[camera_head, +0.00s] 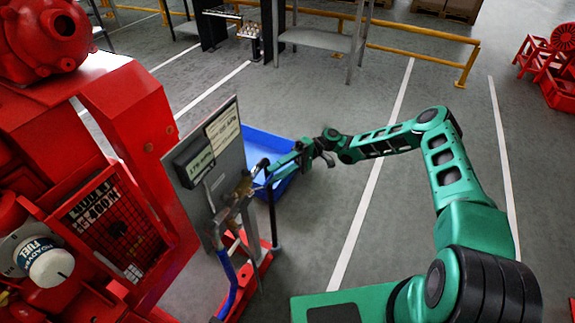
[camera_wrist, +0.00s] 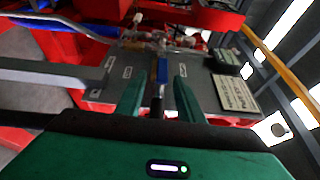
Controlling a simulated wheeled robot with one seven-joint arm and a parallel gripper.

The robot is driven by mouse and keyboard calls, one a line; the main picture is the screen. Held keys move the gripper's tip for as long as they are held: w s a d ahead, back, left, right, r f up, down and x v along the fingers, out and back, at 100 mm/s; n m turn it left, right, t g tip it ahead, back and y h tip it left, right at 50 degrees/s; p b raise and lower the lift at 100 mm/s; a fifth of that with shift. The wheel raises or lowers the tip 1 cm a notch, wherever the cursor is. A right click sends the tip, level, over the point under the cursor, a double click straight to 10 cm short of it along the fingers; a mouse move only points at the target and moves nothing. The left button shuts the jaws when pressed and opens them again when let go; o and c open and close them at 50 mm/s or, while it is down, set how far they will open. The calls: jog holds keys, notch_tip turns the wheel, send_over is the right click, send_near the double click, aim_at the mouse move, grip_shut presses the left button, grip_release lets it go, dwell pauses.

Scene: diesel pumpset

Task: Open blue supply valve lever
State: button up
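The blue supply valve lever (camera_wrist: 162,70) shows in the wrist view as a narrow blue handle with a dark end pointing toward me. My gripper (camera_wrist: 159,82) is open, with one green finger on each side of the lever and visible gaps between. In the head view my gripper (camera_head: 270,176) reaches in from the right to the brass valve (camera_head: 243,186) in front of the grey panel (camera_head: 202,194). The lever is small there and partly hidden by my fingers, so its exact angle is unclear.
A red pumpset (camera_head: 140,140) stands left of the panel. A blue hose (camera_head: 229,280) hangs below the valve. A blue crate (camera_head: 258,145) sits on the floor behind the panel. A yellow rail (camera_head: 420,34) runs along the back. The floor beneath my arm is clear.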

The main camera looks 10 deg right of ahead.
jog(key=v, duration=0.9)
jog(key=shift+w+d, duration=0.1)
jog(key=s+d+r+m+h, duration=0.1)
jog(key=s+r+h, duration=0.5)
jog(key=r+h, duration=0.1)
jog(key=s+d+r+m+t+h, duration=0.3)
jog(key=s+d+r+m, duration=0.1)
jog(key=s+d+r, duration=0.4)
jog(key=s+d+r+m+t+h, duration=0.3)
jog(key=s+d+r, duration=0.3)
jog(key=d, duration=0.5)
jog(key=s+d+r+m+t, duration=0.1)
jog(key=s+d, duration=0.2)
jog(key=s, duration=0.3)
jog(key=s+d+r+m+t+h, duration=0.1)
jog(key=s+d+r+m, duration=0.1)
jog(key=s, duration=0.4)
jog(key=s+d+r+m+t, duration=0.1)
jog(key=s+d+m+t, duration=0.1)
jog(key=s, duration=0.5)
jog(key=shift+d+r+h, duration=0.4)
jog(key=shift+d, duration=0.5)
